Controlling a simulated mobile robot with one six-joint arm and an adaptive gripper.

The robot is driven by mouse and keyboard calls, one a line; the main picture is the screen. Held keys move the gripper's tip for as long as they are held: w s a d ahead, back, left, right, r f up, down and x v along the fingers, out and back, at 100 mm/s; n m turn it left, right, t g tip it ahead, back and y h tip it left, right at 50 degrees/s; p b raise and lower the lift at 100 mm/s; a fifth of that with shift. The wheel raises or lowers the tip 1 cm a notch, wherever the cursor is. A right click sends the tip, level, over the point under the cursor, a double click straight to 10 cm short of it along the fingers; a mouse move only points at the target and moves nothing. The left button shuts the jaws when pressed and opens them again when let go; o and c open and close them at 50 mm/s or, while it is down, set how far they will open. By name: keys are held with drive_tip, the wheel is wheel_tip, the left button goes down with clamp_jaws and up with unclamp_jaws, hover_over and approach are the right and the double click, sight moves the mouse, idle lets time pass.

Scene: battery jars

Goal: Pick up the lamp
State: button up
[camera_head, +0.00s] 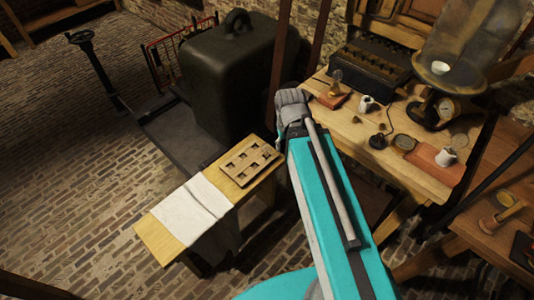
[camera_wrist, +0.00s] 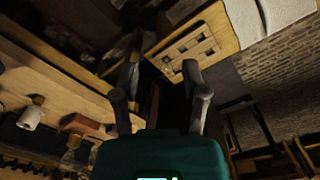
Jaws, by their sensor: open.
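The lamp (camera_head: 335,80) looks like a small glass bulb on a reddish wooden base, standing at the left end of the workbench in the head view. In the wrist view the likely same lamp (camera_wrist: 72,156) shows at lower left, upside down, with its base near a white mug. My gripper (camera_wrist: 162,76) is open, with nothing between its fingers. It is apart from the lamp, over the gap between the workbench and a small plank table. In the head view my arm hides the fingers.
The workbench (camera_head: 424,181) also holds a white mug (camera_head: 366,103), a dark slotted box (camera_head: 368,72), a scale (camera_head: 440,104) and a cup on a red-brown tray (camera_head: 432,166). A wooden holed board (camera_head: 251,162) and white cloth (camera_head: 194,210) lie on the plank table. A large dark case (camera_head: 230,75) stands behind.

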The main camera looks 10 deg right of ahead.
drive_tip(key=o, duration=0.5)
drive_tip(key=shift+w+f, duration=0.15)
drive_tip(key=shift+w, duration=0.05)
drive_tip(key=shift+o, duration=0.5)
drive_tip(key=shift+w+f+b, duration=0.25)
drive_tip(key=shift+f+b, duration=0.05)
drive_tip(key=shift+b, duration=0.2)
drive_tip(key=m+t+b, duration=0.2)
drive_tip(key=m+b, duration=1.5)
drive_tip(key=b, duration=0.6)
approach(266, 145)
drive_tip(key=shift+s+r, duration=0.35)
drive_tip(key=shift+r, duration=0.4)
drive_tip(key=shift+f, duration=0.15)
drive_tip(key=f+b, duration=0.2)
drive_tip(key=w+f+b, duration=0.1)
drive_tip(key=f+b, duration=0.5)
drive_tip(key=shift+w+f, duration=0.1)
drive_tip(key=shift+w, duration=0.2)
drive_tip(key=shift+f, duration=0.15)
